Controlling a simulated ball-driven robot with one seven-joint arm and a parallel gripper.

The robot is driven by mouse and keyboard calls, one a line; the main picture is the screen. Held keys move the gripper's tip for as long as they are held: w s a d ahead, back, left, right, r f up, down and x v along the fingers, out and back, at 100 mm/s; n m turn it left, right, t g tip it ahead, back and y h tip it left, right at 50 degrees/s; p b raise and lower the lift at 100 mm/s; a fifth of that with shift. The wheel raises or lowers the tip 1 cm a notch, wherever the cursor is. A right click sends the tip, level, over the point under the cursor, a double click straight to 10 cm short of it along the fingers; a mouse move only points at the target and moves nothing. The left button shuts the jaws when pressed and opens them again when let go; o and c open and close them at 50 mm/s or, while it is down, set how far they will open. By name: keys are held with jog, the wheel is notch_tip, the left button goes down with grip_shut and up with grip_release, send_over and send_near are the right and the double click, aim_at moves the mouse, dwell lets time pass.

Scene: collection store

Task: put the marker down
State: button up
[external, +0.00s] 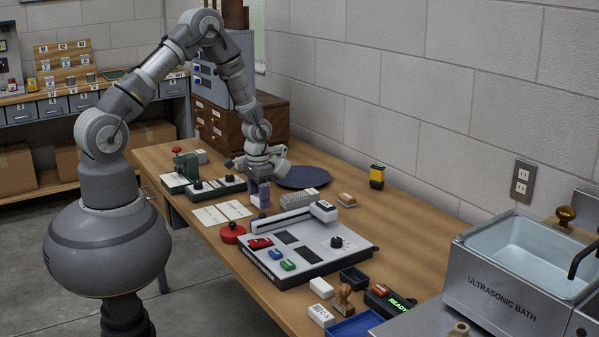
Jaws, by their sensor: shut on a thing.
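My gripper (259,178) points down over the wooden workbench, between the green-based devices and the round dark mat. It is shut on the marker, but the fingers and the small size hide the marker's outline. A small purple and white block (260,193) shows directly under the fingers; I cannot tell whether it is touched by them or stands behind or in front of them.
The workbench (420,233) holds a dark round mat (304,177), white cards (222,212), a red round-topped thing (232,233) and a large grey device (308,246). A yellow-black thing (377,176) stands near the wall. Bare wood lies right of the device.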

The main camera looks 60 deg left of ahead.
jog(key=s, duration=0.4)
jog(key=s+p, duration=0.1)
jog(key=s, duration=0.3)
jog(key=s+d+r+p, duration=0.1)
jog(key=s, duration=0.3)
jog(key=shift+s+d+r, duration=0.1)
jog(key=shift+s, duration=0.05)
notch_tip(320, 180, up, 12)
jog(key=b, duration=0.5)
send_over(285, 179)
notch_tip(285, 179, down, 15)
jog(key=b, duration=0.4)
jog(key=shift+s+d, duration=0.1)
